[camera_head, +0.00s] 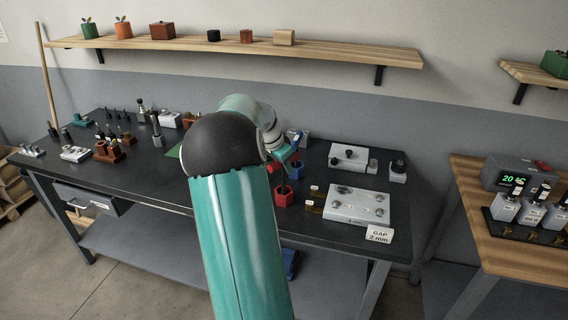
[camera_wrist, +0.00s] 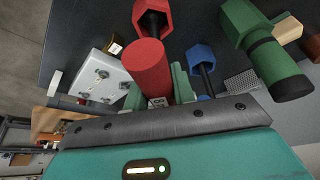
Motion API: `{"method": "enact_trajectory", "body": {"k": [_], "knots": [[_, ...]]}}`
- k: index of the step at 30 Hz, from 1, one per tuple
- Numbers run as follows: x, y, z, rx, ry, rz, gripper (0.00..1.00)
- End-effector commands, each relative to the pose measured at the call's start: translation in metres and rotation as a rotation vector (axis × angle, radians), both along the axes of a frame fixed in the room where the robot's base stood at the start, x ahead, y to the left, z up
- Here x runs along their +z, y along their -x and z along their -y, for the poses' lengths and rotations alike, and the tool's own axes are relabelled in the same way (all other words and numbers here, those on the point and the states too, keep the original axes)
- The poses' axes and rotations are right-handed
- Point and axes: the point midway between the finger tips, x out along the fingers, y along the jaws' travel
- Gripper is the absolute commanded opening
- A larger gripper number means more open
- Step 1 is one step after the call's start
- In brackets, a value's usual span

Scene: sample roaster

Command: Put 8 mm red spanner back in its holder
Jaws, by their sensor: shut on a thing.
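My gripper (camera_wrist: 158,92) is shut on the red handle of the red spanner (camera_wrist: 148,68). A short dark shaft shows beyond the handle, in line with the red hexagonal holder (camera_wrist: 153,14). I cannot tell whether the shaft's tip is inside the holder or above it. In the head view the red holder (camera_head: 283,198) stands on the dark bench, below and a little right of the gripper. My arm hides most of the gripper there. The size marking is not readable.
A blue hexagonal holder (camera_wrist: 201,56) with a dark shaft is close beside the gripper. A green holder (camera_wrist: 240,22) and green handle (camera_wrist: 277,65) lie to its right. A pale panel (camera_head: 358,205) is to the right on the bench (camera_head: 210,205), near a "GAP 2 mm" sign (camera_head: 379,234).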

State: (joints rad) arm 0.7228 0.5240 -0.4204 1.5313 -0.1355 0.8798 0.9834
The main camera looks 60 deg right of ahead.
Motion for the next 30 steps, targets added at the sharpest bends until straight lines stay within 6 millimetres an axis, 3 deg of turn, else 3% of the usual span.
{"method": "enact_trajectory", "body": {"k": [17, 18, 21, 30], "knots": [[-0.015, 0.0, 0.0, 0.0, 0.001, 0.0, 0.0], [-0.015, 0.0, 0.0, 0.0, 0.001, 0.0, 0.33], [-0.015, 0.0, 0.0, 0.0, 0.001, 0.0, 0.51], [-0.014, 0.0, -0.001, 0.0, 0.0, 0.0, 0.51]]}}
